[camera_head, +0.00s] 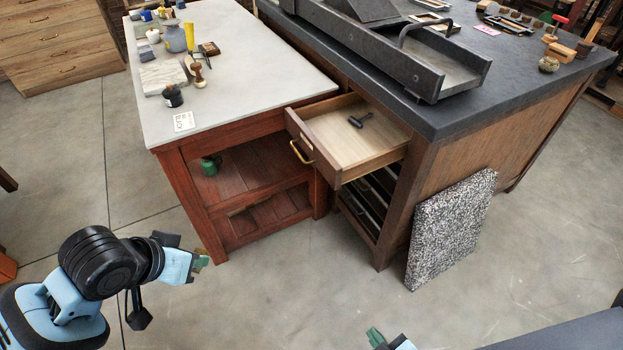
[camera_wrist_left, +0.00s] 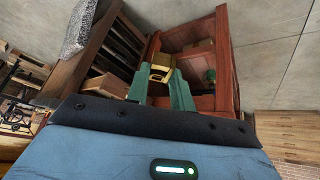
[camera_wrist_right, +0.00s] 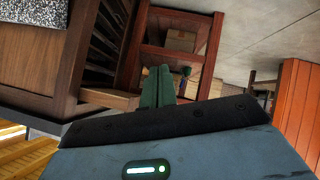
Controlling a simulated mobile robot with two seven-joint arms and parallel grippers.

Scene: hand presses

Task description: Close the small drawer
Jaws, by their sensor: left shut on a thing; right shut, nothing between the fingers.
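The small drawer (camera_head: 345,140) stands pulled out from the dark-topped cabinet, with a brass handle (camera_head: 301,152) on its front and a dark tool (camera_head: 360,119) inside. Its pale wooden side shows in the left wrist view (camera_wrist_left: 106,85) and the right wrist view (camera_wrist_right: 108,98). My left gripper (camera_head: 201,260) is at lower left, apart from the drawer. Its green fingers (camera_wrist_left: 160,88) stand slightly apart, shut on a small yellowish thing that I cannot identify. My right gripper (camera_head: 375,337) is at the bottom edge, below the drawer. Its fingers (camera_wrist_right: 158,86) are together and empty.
A red wooden table (camera_head: 185,185) with a grey top stands beside the drawer's left side, holding bottles and tools. A speckled slab (camera_head: 450,230) leans against the cabinet at right. A metal tray-like press bed (camera_head: 440,75) sits on the cabinet. The floor (camera_head: 290,290) in front is clear.

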